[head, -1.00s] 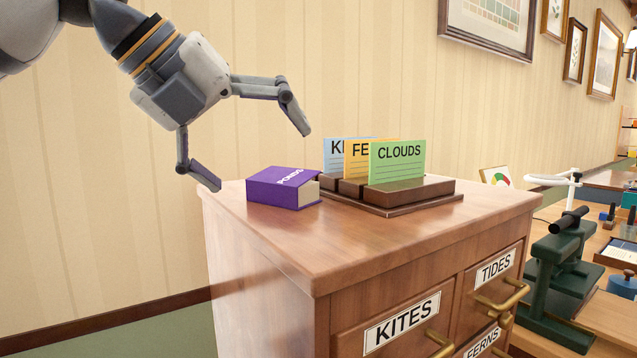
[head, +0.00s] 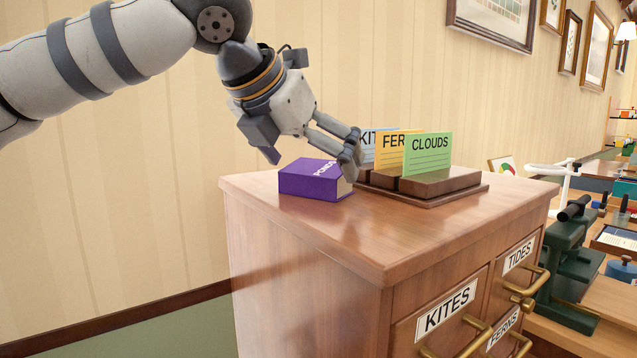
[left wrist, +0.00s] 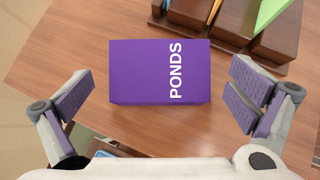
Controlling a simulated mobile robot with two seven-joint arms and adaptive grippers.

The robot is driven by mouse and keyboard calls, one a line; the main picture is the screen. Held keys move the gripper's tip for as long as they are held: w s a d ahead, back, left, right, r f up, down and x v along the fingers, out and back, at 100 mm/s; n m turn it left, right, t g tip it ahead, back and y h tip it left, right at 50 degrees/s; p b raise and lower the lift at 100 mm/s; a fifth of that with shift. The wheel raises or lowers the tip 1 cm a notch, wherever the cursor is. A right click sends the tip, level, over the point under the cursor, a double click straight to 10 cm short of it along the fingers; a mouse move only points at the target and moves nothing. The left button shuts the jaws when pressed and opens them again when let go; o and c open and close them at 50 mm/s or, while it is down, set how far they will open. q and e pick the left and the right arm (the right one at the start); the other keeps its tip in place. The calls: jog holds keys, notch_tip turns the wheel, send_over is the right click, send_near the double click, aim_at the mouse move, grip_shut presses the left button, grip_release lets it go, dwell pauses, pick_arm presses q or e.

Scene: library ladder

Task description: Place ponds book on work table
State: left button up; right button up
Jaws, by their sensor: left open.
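The purple ponds book (head: 308,182) lies flat on top of the wooden card cabinet (head: 300,225), near its far left edge. In the left wrist view the book (left wrist: 150,75) shows its cover with white PONDS lettering. My left gripper (head: 312,158) is open just above the book. In the left wrist view the two fingers (left wrist: 165,100) stand apart, one toward each side of the book, and do not touch it. My right gripper is not in view. A work table (head: 600,305) shows in part at the right of the head view, beyond the cabinet.
A wooden card rack (head: 440,182) with upright cards, including a green CLOUDS card (head: 428,152), stands just right of the book. Green equipment (head: 565,265) stands on the work table. The cabinet's front top is clear. Brass handles (head: 530,285) stick out from the drawers.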

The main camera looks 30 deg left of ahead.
pick_arm(q)
jog(key=x, duration=0.3)
jog(key=shift+s+f, duration=0.1)
jog(key=shift+s, duration=0.15)
jog(key=c, duration=1.3)
jog(key=shift+c, duration=0.2)
